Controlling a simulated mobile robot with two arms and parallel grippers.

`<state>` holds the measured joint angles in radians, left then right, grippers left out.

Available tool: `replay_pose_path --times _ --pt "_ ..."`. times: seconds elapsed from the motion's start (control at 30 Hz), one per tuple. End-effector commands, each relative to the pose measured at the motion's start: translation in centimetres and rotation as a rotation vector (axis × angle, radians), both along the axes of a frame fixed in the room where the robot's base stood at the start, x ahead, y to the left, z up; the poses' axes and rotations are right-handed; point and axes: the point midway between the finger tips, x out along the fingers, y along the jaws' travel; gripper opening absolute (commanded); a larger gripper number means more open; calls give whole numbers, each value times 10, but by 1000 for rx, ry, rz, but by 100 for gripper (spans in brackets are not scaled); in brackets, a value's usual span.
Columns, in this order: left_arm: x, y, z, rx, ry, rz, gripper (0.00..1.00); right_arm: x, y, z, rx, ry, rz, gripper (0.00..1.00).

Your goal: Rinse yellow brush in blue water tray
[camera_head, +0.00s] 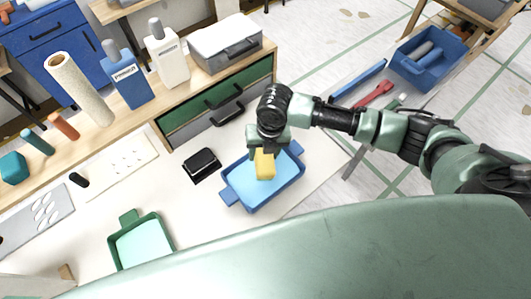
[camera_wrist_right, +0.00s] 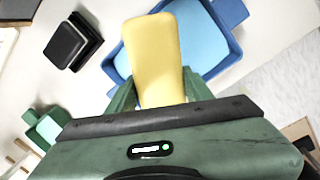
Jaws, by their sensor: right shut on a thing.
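The yellow brush (camera_head: 264,166) is held in my right gripper (camera_head: 266,150), over the blue water tray (camera_head: 240,200). In the right wrist view the yellow brush (camera_wrist_right: 153,55) stands out between the green fingers of my right gripper (camera_wrist_right: 155,95), with the blue tray (camera_wrist_right: 236,62) behind it. The tray has light blue water inside and a handle at each end. I cannot tell whether the brush touches the water. My left gripper does not show.
A black box (camera_head: 202,164) lies just left of the tray. A green tray (camera_head: 143,243) stands nearer, at lower left. Bare table lies between the two trays.

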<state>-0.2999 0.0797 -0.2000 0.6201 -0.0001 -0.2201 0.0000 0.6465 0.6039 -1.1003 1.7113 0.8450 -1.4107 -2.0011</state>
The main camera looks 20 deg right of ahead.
Motion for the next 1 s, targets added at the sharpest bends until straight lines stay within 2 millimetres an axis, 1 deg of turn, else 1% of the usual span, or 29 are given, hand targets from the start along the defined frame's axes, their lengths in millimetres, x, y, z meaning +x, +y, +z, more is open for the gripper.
replay_pose_path --times 0.03,0.2,0.37,0.57,0.83,0.9,1.0 --pt "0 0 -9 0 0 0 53 4 3 -4 -30 18 3 9" --pt "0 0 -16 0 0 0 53 4 2 -5 -98 66 3 9" --pt "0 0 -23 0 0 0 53 3 1 -12 -104 72 3 9" --pt "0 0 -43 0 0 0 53 3 1 -32 -103 71 3 9" --pt "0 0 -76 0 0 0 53 3 1 -64 -102 70 3 9" --pt "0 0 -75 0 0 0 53 3 1 -69 -103 71 3 9" --pt "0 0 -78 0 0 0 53 3 1 -79 -102 70 2 9"
